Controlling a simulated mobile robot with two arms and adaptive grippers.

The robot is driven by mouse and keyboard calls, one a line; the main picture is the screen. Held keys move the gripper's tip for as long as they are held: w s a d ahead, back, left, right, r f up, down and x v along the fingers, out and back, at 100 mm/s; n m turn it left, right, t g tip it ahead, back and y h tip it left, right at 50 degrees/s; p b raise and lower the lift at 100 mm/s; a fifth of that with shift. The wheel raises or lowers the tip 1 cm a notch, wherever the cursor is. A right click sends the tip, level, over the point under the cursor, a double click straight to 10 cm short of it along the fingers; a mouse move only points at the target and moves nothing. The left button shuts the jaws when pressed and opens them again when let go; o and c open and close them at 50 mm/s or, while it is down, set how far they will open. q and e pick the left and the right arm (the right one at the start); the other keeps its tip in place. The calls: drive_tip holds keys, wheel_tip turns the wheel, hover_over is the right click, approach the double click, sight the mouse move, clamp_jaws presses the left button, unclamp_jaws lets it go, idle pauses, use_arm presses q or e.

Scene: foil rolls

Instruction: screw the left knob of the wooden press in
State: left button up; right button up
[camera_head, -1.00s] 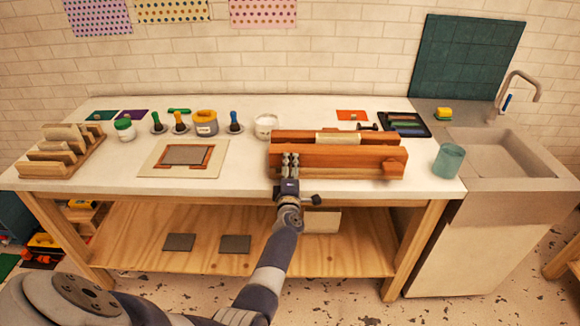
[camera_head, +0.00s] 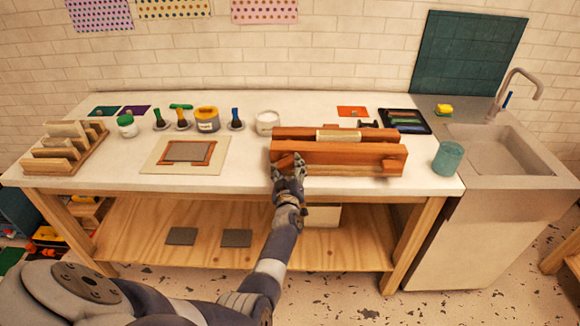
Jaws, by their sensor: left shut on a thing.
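The wooden press (camera_head: 345,153) lies on the white worktop, a long reddish-brown block with a pale piece (camera_head: 338,135) on top. Its right knob (camera_head: 392,166) shows at the right end of the front face. Its left knob (camera_head: 284,161) is at the left end of the front, partly hidden by my left gripper (camera_head: 288,170). That gripper reaches up from below and is shut on the left knob, its fingers turned askew. My right gripper is not in view.
A wooden rack (camera_head: 66,150) stands at the far left. A framed board (camera_head: 187,152) lies left of the press. A white pot (camera_head: 267,122) stands behind the press's left end, and a teal cup (camera_head: 447,158) stands right of it, near the sink (camera_head: 500,150).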

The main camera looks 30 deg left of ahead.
use_arm(q)
drive_tip(key=shift+s+f+m, duration=0.1)
drive_tip(key=shift+f+m, duration=0.2)
drive_tip(key=shift+m, duration=0.65)
drive_tip(key=shift+s+f+m, duration=0.1)
drive_tip(key=shift+f+m, duration=0.2)
drive_tip(key=shift+m, duration=0.65)
drive_tip(key=o, duration=1.1)
drive_tip(key=shift+r, duration=0.15)
drive_tip(key=shift+c, duration=0.2)
drive_tip(key=shift+s+r, duration=0.1)
drive_tip(key=shift+r, duration=0.25)
